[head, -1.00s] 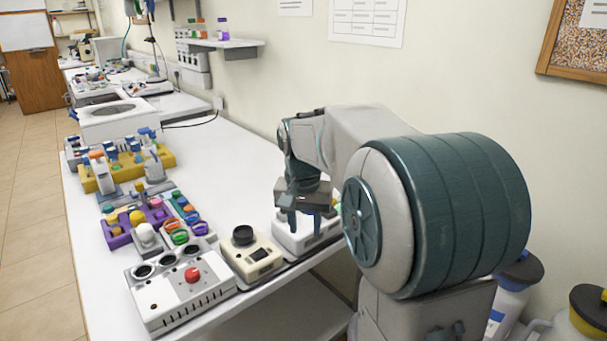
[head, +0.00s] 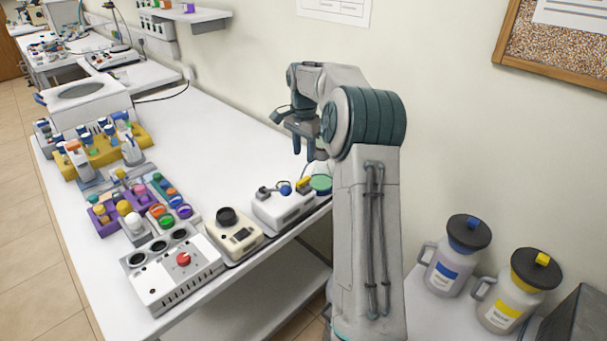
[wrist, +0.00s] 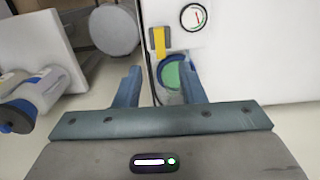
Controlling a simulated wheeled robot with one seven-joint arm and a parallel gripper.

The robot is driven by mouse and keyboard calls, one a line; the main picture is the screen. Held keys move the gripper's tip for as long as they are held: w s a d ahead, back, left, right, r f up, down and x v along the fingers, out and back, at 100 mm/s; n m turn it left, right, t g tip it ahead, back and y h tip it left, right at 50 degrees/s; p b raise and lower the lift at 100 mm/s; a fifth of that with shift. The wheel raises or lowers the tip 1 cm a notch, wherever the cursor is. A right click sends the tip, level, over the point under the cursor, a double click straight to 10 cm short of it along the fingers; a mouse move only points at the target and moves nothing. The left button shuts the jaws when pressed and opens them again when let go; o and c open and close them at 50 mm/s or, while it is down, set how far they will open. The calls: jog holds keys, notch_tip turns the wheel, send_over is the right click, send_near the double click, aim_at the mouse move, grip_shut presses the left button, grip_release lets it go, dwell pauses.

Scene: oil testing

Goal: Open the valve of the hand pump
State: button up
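The likely hand pump is a white unit (head: 283,210) at the bench's right edge, with a blue knob (head: 285,189) and a yellow lever (head: 304,183) on top. A green round part (head: 320,184) sits beside it. In the wrist view, the white body (wrist: 220,65) shows a round gauge (wrist: 193,17), the yellow lever (wrist: 158,41) and a green disc in a blue ring (wrist: 172,75). My gripper (head: 303,146) is raised above and behind the unit, pointing down. In the wrist view its fingers (wrist: 158,82) are apart with nothing held; the lever lies beyond them.
A beige device with a black knob (head: 233,233) and a white box with a red knob (head: 178,273) stand left of the unit. Racks of vials (head: 105,150) are farther left. Bench space behind (head: 205,145) is clear. Two jugs (head: 450,262) stand at right.

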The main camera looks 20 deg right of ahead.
aim_at(303, 180)
notch_tip(303, 180, down, 9)
jog(key=shift+f+p, duration=0.15)
jog(key=shift+p, duration=0.35)
grip_shut()
